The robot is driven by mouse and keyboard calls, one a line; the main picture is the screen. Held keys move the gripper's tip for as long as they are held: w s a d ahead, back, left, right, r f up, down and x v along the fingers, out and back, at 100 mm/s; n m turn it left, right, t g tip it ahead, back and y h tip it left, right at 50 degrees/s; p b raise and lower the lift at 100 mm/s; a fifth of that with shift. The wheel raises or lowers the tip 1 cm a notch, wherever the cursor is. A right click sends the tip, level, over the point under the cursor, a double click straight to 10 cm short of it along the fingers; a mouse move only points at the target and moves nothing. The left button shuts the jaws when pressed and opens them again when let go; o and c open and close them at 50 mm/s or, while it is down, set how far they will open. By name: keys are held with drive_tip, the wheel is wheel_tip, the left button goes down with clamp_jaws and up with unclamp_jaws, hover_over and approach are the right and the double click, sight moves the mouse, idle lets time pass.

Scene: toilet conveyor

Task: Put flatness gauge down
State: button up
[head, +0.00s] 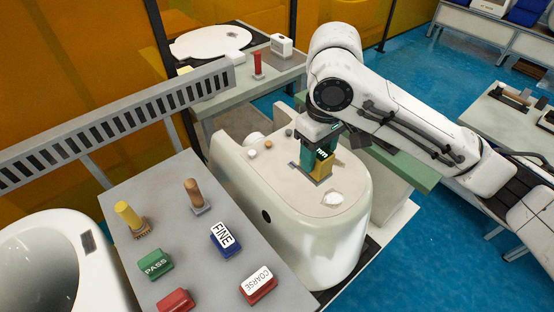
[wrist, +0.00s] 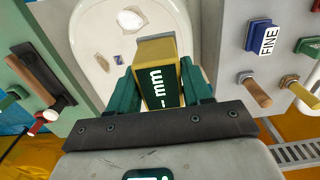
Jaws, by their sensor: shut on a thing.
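The flatness gauge (head: 321,170) is a yellow block with a dark display and a grey foot. My gripper (head: 316,151) is shut on it from above, with a green finger on each side. The gauge is at the flat top of a cream toilet body (head: 347,222); I cannot tell whether its foot touches. In the wrist view the gauge (wrist: 158,58) stands between the fingers of my gripper (wrist: 160,88), its display reading "mm". The toilet top (wrist: 98,55) shows behind it.
A white lump (head: 333,198) and small round caps lie on the toilet top. A grey table (head: 195,240) at the left holds a blue FINE block (head: 225,238), a green PASS block (head: 155,264), a COARSE block (head: 258,285) and handled tools. A slotted rail (head: 120,122) runs behind.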

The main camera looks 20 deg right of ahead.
drive_tip(key=w+a+f, duration=0.1)
drive_tip(key=w+f, duration=0.2)
drive_tip(key=w+a+f+b, duration=0.1)
drive_tip(key=w+f, duration=0.2)
drive_tip(key=w, duration=0.1)
drive_tip(key=w+a+f+b, duration=0.1)
drive_tip(key=w+f, duration=0.2)
drive_tip(key=w, duration=0.1)
drive_tip(key=shift+w+a, duration=0.1)
drive_tip(key=shift+w, duration=0.1)
drive_tip(key=shift+f, duration=1.5)
drive_tip(key=o, duration=1.2)
drive_tip(key=shift+f, duration=0.15)
drive_tip(key=shift+o, duration=0.2)
wheel_tip(320, 180, up, 12)
